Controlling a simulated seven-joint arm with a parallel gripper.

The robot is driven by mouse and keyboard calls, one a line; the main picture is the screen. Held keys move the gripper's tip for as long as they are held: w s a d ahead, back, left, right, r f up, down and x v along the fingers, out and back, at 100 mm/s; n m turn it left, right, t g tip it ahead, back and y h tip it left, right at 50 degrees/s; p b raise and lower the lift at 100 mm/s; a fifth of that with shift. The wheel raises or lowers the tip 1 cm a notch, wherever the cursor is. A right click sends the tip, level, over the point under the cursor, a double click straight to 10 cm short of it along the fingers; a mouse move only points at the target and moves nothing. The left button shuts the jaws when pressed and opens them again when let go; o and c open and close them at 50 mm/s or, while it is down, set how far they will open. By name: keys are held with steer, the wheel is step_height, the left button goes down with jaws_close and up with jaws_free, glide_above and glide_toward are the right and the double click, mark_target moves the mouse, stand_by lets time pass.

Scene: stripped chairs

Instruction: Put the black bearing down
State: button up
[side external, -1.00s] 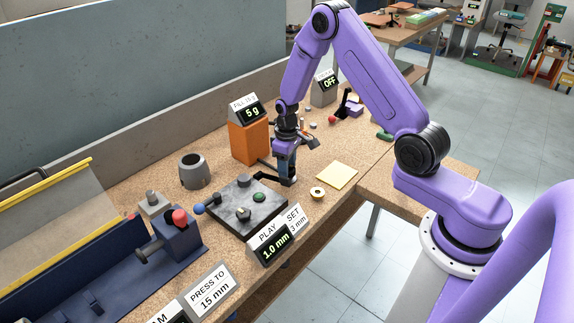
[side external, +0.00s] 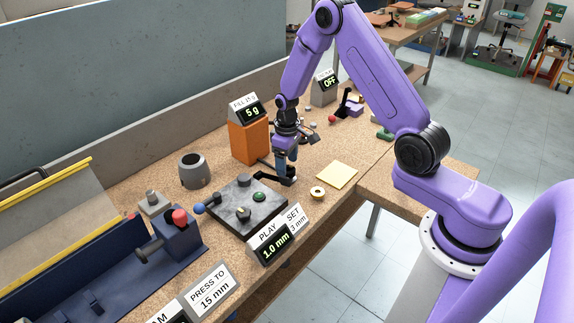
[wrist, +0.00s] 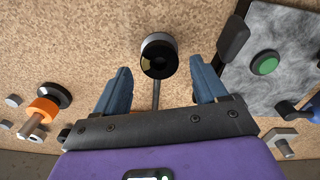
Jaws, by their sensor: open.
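The black bearing (wrist: 158,56) is a short dark cylinder with a grey side and a gold patch inside its rim. In the wrist view it lies just ahead of and between the fingertips of my gripper (wrist: 161,72). The fingers are apart, with clear gaps on both sides of the bearing. In the side view my gripper (side external: 285,170) points down low over the bench, between the orange dispenser (side external: 248,143) and the yellow pad. There the fingers partly hide the bearing. I cannot tell its exact contact with the bench.
The grey slab (side external: 243,217) with a green button and blue-ball lever is close on the left. A thin rod (wrist: 156,93) runs towards the bearing. Cork bench around the bearing is mostly clear.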

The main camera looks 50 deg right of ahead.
step_height(320, 180, up, 11)
steer(key=s+a+r+n, duration=0.2)
steer(key=s+a+r, duration=0.15)
steer(key=a, duration=0.35)
steer(key=s+a+r+n, duration=0.2)
steer(key=s+a, duration=0.1)
steer(key=s, duration=0.6)
steer(key=s+a+r+n, duration=0.3)
steer(key=s+a, duration=0.1)
steer(key=s, duration=0.4)
steer(key=s+d+n, duration=0.2)
steer(key=s, duration=1)
steer(key=shift+s+d+r+n, duration=0.25)
steer(key=shift+s+d+n, duration=0.05)
steer(key=shift+d, duration=0.1)
